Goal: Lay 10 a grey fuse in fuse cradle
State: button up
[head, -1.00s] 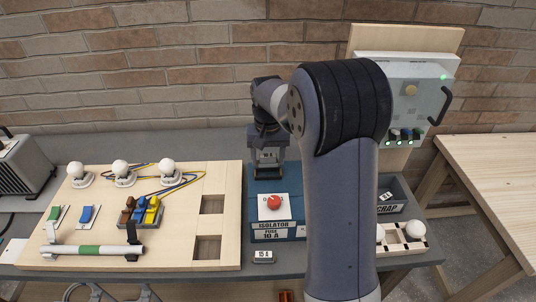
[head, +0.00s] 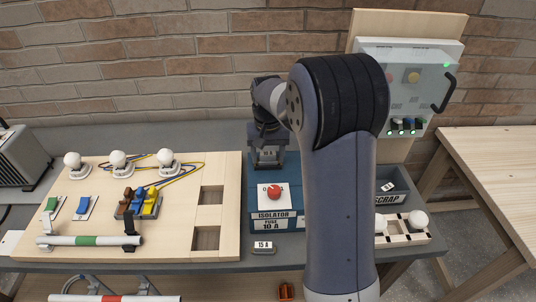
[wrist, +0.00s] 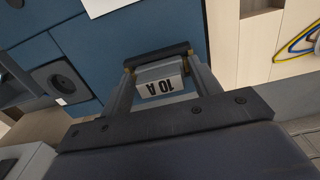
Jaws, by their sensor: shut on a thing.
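My gripper (head: 268,154) is shut on the grey fuse, over the back part of the blue isolator box (head: 273,238). In the wrist view the fuse (wrist: 158,72) sits between the two fingers, with its white "10 A" label showing. A dark bar (wrist: 158,57) crosses at the fingertips; I cannot tell whether it belongs to the fuse or the cradle. The box front reads "ISOLATOR FUSE 10 A". The fuse cradle is not clearly visible, and contact under the fuse cannot be told.
A red button (head: 274,192) on a white plate stands in front of my gripper. A "15 A" fuse (head: 263,248) lies on the bench before the box. A wooden board (head: 100,258) with lamps lies left. A scrap bin (head: 390,200) and lamp tray (head: 402,240) stand right.

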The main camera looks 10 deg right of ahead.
aim_at(266, 154)
jog(key=shift+s+f, duration=0.35)
jog(key=shift+f, duration=0.5)
jog(key=o, duration=0.8)
jog(key=shift+a+b, duration=0.2)
jog(key=shift+b, duration=0.1)
jog(key=shift+d, duration=0.15)
jog(key=shift+w+r, duration=0.15)
jog(key=shift+r, duration=0.1)
jog(key=r, duration=0.4)
jog(key=r+b, duration=0.1)
jog(key=r, duration=0.7)
jog(key=shift+w+a, duration=0.1)
jog(key=shift+a, duration=0.15)
jog(key=f, duration=0.3)
jog(key=f+p, duration=0.1)
jog(key=f, duration=0.7)
jog(key=shift+w+d+f+p, duration=0.1)
jog(key=shift+d+f+p, duration=0.15)
jog(key=shift+d+p, duration=0.05)
jog(key=shift+f, duration=0.1)
